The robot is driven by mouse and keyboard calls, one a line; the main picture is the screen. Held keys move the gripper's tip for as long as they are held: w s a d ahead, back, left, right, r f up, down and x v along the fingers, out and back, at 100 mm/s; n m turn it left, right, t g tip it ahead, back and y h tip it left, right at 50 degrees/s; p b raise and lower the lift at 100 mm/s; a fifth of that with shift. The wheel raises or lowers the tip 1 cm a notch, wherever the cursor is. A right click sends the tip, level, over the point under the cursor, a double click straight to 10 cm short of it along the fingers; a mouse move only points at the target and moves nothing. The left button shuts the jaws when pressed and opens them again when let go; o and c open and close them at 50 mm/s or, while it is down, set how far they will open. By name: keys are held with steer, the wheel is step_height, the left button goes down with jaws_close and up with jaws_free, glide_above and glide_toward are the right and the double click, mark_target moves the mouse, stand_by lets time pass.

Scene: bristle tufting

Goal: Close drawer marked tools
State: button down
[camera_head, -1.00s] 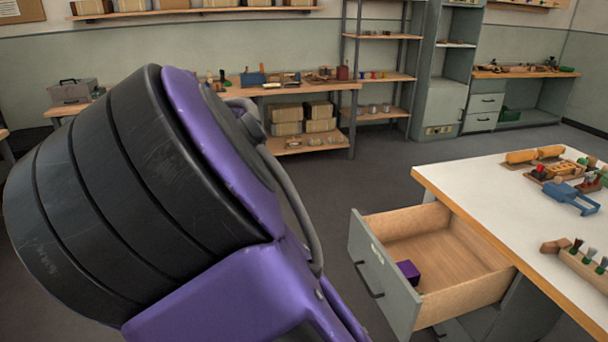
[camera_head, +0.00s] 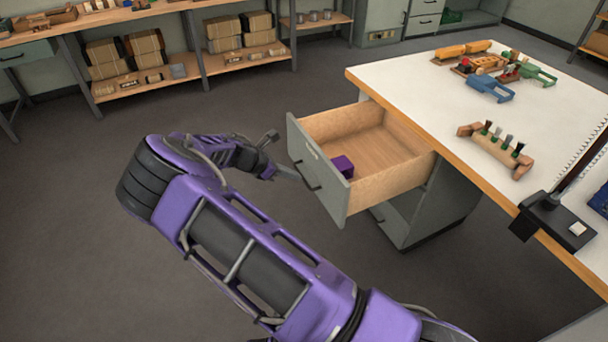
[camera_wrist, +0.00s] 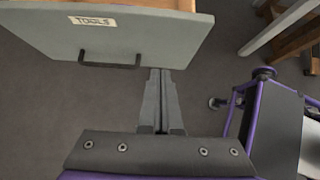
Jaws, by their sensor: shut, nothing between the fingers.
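The open drawer (camera_head: 331,188) sticks out from the white-topped workbench in the head view. Its grey front has a dark handle and a pale label. In the wrist view the drawer front (camera_wrist: 130,38) fills the top, and its label (camera_wrist: 93,21) reads TOOLS above a black bar handle (camera_wrist: 110,64). A purple block (camera_head: 343,166) lies inside the drawer, near the front. My gripper (camera_head: 296,175) is shut and empty, its tip close to the drawer front near the handle. In the wrist view its fingers (camera_wrist: 160,80) point at the drawer front, right of the handle. I cannot tell whether they touch it.
The white workbench top (camera_head: 420,105) carries coloured tools, a brush holder (camera_head: 495,148) and a black stand (camera_head: 555,215) at its edge. Shelves with boxes (camera_head: 130,55) line the back wall.

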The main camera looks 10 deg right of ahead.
mark_target(330, 180)
steer(key=x, duration=0.3)
steer(key=d+r+x, duration=0.1)
steer(key=x, duration=0.6)
steer(key=shift+w+d+r+b, duration=0.15)
steer(key=shift+w+d+b, duration=0.1)
steer(key=shift+b, duration=0.15)
steer(key=shift+w+d, duration=0.1)
steer(key=shift+d, duration=0.4)
